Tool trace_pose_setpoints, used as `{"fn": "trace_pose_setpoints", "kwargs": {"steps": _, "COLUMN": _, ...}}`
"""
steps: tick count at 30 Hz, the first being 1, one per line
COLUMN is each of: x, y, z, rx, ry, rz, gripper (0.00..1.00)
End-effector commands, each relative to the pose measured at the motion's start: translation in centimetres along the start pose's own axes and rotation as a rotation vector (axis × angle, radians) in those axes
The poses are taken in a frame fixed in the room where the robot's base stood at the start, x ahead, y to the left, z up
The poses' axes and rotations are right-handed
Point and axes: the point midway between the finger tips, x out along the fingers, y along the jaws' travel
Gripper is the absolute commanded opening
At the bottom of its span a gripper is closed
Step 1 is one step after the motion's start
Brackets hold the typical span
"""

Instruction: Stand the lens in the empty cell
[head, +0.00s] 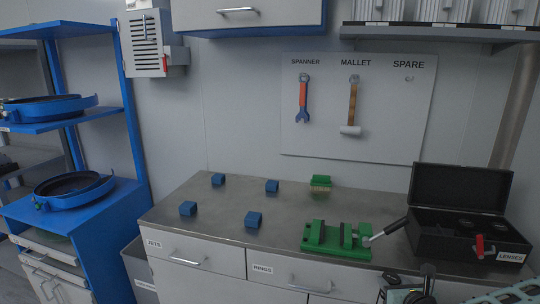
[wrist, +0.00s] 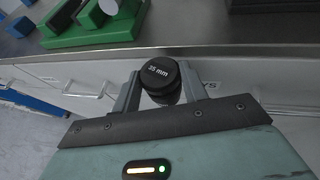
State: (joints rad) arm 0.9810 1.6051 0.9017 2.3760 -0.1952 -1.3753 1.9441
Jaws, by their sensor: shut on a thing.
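The lens (wrist: 161,72) is a dark cylinder with "35 mm" on its round top. In the wrist view it sits between the two fingers of my gripper (wrist: 160,84), which is shut on it, in front of the drawer fronts. In the head view my gripper (head: 408,288) is at the bottom right, near the worktop's front edge. The black lens box (head: 445,241) labelled LENSES stands at the worktop's right end with its lid up. Dark round shapes show inside; I cannot tell from here which cell is empty.

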Motion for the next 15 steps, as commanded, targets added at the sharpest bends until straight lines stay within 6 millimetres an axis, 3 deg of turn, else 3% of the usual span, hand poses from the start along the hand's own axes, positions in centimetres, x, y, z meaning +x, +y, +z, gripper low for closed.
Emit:
{"fn": "trace_pose_setpoints", "kwargs": {"steps": 5, "x": -0.6, "y": -0.1, "z": -1.8, "rx": -0.003, "ry": 0.003, "rz": -0.001, "gripper": 0.15}}
{"fn": "trace_pose_setpoints", "kwargs": {"steps": 10, "x": -4.2, "y": -0.2, "z": -5.3, "rx": -0.005, "ry": 0.007, "rz": 0.000, "gripper": 0.15}}
{"fn": "trace_pose_setpoints", "kwargs": {"steps": 15, "x": -6.6, "y": -0.1, "z": -7.0, "rx": 0.006, "ry": 0.001, "rz": -0.002, "gripper": 0.15}}
